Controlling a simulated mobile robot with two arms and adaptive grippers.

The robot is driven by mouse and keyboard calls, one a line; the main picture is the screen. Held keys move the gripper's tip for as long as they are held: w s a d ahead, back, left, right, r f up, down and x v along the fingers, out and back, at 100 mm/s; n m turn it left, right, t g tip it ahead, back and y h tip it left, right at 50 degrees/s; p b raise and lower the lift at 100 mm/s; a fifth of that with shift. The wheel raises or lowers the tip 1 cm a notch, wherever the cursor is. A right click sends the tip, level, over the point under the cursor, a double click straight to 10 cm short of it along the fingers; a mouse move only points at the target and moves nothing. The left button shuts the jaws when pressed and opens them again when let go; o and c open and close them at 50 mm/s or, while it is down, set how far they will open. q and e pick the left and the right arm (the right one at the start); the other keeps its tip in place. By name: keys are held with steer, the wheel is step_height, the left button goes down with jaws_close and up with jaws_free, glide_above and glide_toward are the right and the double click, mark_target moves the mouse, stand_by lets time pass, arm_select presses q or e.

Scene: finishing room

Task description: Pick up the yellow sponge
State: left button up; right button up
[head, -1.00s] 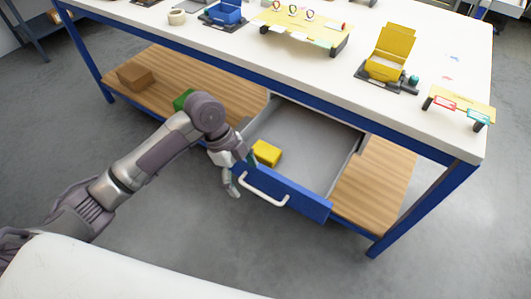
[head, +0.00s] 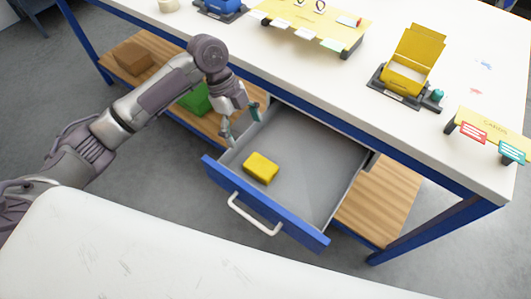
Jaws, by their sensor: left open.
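The yellow sponge (head: 261,167) lies flat in the open drawer (head: 309,153), near its front left corner. The drawer has a grey inside and a blue front with a white handle (head: 254,213). My left gripper (head: 240,124) is open and empty. Its fingers point down by the drawer's left side, up and to the left of the sponge and apart from it. My right gripper is not in view.
The white-topped workbench (head: 330,75) with blue frame stands above the drawer, its edge close to my left arm. A green box (head: 196,98) and a brown box (head: 132,58) sit on the wooden lower shelf. A yellow open-lidded box (head: 410,63) stands on the bench.

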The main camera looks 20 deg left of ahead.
mark_target(260, 165)
arm_select(q)
steer(key=x, duration=0.8)
steer(key=shift+s, duration=0.3)
steer(key=shift+d+f, duration=0.15)
steer(key=shift+f, duration=0.3)
steer(key=x, duration=0.3)
steer(key=shift+s+f+p, duration=0.1)
steer(key=shift+f+p, duration=0.2)
steer(key=shift+p, duration=0.1)
steer(key=shift+d+f, duration=0.15)
steer(key=shift+f, duration=0.3)
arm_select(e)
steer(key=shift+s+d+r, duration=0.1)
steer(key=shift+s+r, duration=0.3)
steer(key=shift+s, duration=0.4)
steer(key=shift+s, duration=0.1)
arm_select(q)
steer(key=c, duration=0.9)
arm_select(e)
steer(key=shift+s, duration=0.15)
